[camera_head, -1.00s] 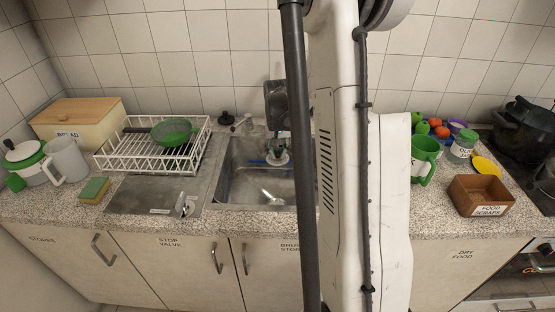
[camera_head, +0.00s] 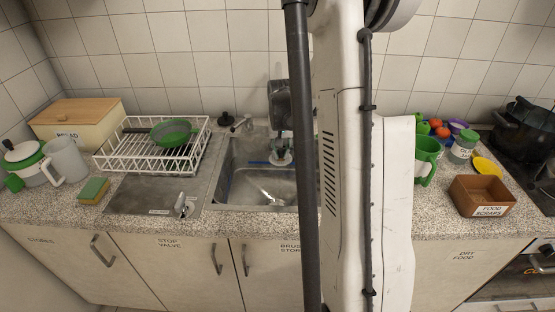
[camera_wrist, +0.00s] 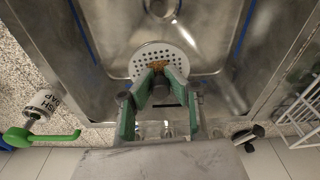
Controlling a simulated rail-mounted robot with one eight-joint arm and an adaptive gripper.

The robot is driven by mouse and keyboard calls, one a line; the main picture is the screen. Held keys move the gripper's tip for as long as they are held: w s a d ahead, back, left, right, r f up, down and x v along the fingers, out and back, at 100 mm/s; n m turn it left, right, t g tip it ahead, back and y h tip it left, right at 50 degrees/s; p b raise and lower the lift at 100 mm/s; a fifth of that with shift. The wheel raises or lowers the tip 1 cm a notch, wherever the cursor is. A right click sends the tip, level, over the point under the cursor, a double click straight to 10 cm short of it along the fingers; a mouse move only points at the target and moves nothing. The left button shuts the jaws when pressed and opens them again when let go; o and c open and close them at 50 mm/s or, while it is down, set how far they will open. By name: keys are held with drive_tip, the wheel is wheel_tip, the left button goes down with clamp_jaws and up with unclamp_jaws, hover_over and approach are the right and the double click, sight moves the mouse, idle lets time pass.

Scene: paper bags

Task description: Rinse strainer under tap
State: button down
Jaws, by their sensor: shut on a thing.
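A round white strainer (camera_wrist: 172,58) with many small holes is held in my gripper (camera_wrist: 158,84), between its green fingers, over the sink (camera_wrist: 225,50). Brown bits lie on the strainer near the fingertips. In the head view, the strainer (camera_head: 281,159) shows small, low in the back of the sink (camera_head: 240,185), with my wrist above it. A metal fitting (camera_head: 243,124) stands behind the sink's left corner; I cannot tell if it is the tap. No running water is visible. My arm hides the sink's right side.
A sponge (camera_head: 94,190) lies on the left counter. Right of my arm are a green mug (camera_head: 425,150) and a brown food scraps box (camera_head: 481,196).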

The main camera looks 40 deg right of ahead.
drive_tip(key=shift+w+a, duration=0.1)
drive_tip(key=shift+a, duration=0.05)
drive_tip(key=shift+w+a, duration=0.2)
drive_tip(key=shift+a, duration=0.1)
drive_tip(key=shift+s+d, duration=0.1)
drive_tip(key=shift+d, duration=0.05)
drive_tip(key=shift+s+d+b, duration=0.25)
drive_tip(key=shift+d+b, duration=0.1)
drive_tip(key=shift+b, duration=0.1)
drive_tip(key=shift+w+a, duration=0.1)
drive_tip(key=shift+w+a, duration=0.25)
drive_tip(key=shift+a, duration=0.15)
drive_tip(key=shift+s+d+b, duration=0.1)
drive_tip(key=shift+d+b, duration=0.1)
drive_tip(key=shift+b, duration=0.1)
idle(0.3)
drive_tip(key=shift+s+d, duration=0.25)
drive_tip(key=shift+d, duration=0.05)
